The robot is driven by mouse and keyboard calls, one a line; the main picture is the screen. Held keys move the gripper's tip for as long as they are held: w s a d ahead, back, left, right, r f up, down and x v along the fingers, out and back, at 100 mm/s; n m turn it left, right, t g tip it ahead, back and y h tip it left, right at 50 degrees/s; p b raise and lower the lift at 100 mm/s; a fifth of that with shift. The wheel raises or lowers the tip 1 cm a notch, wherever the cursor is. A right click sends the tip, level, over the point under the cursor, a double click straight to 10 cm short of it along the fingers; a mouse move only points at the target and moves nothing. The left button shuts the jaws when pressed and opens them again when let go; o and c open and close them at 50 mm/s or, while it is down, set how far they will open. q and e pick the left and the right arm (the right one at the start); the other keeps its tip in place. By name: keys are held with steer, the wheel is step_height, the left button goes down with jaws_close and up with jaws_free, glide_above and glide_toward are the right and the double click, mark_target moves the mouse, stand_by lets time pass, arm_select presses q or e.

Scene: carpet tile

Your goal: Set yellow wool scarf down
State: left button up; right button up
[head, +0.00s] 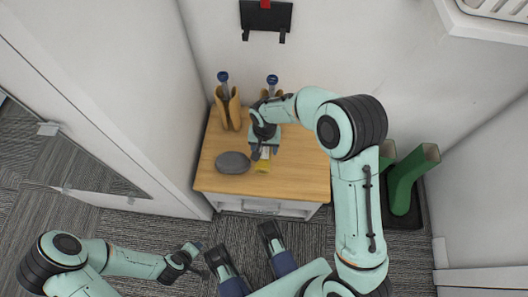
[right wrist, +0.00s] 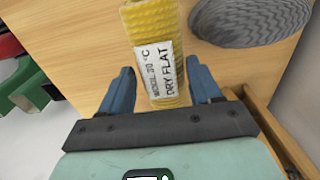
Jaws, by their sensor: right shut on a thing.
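The yellow wool scarf (head: 262,167) is a small ribbed yellow piece at the wooden cabinet top (head: 310,181). My right gripper (head: 263,153) is shut on it, reaching down over the cabinet. In the right wrist view the scarf (right wrist: 155,18) runs between the two blue fingers of the gripper (right wrist: 158,80), with a white "DRY FLAT" label facing the camera. Whether its underside touches the wood is hidden. My left gripper (head: 184,259) is low at the left, away from the cabinet, and its finger gap is unclear.
A grey ribbed knit item (head: 233,163) lies just left of the scarf. Two tan upright shapes with blue knobs (head: 228,108) stand at the back. Green boots (head: 405,182) stand right of the cabinet. The front right of the top is clear.

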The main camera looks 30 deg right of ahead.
mark_target(264, 153)
arm_select(q)
steer(key=shift+w+a+f+b, duration=0.4)
steer(key=shift+w+f+b, duration=0.05)
steer(key=shift+f, duration=0.2)
arm_select(e)
steer(key=shift+f, duration=1.95)
steer(key=shift+f, duration=0.15)
steer(key=o, duration=1.1)
arm_select(q)
steer(key=shift+s+f, duration=0.1)
steer(key=shift+s, duration=0.1)
